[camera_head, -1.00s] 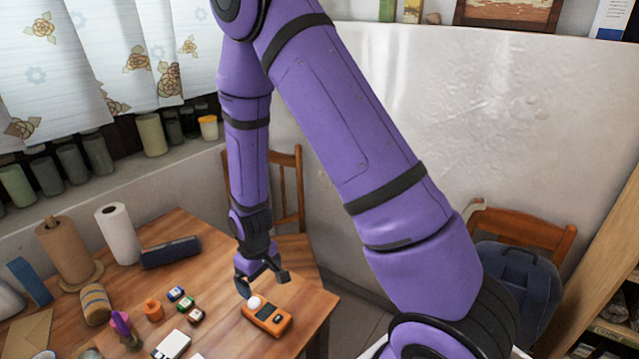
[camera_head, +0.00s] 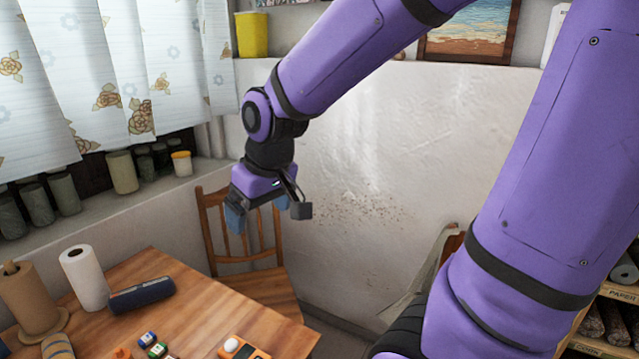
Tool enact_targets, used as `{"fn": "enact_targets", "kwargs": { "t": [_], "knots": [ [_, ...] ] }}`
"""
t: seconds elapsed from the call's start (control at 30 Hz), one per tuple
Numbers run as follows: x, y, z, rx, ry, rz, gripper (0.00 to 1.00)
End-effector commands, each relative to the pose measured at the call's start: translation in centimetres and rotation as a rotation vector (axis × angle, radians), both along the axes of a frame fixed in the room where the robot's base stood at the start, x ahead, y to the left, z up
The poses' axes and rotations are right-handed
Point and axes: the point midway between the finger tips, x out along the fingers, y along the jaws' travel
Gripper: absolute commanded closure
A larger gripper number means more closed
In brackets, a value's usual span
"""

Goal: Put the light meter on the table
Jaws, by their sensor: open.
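The light meter (camera_head: 243,349), orange with a white dome, lies on the wooden table (camera_head: 209,302) near its right edge. The bottom of the picture cuts it off. My gripper (camera_head: 268,214) is open and empty. It is raised well above the table and the meter, in front of the wooden chair in the picture.
A dark blue cylinder (camera_head: 142,294), a white paper roll (camera_head: 84,279) and a brown roll (camera_head: 28,300) stand or lie at the table's left. Small coloured boxes (camera_head: 148,340) lie near the meter. A wooden chair (camera_head: 243,250) stands behind the table.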

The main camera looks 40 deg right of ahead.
Motion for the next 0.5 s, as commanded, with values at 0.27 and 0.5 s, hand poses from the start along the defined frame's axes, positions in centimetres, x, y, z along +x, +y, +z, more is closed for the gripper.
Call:
{"fn": "enact_targets", "kwargs": {
  "t": [0.27,0.5],
  "knots": [
    [-6.5,-1.4,5.6,0.002,-0.094,-0.062,0.05],
    [-11.2,-2.1,7.8,0.000,-0.146,-0.106,0.05]
  ]
}}
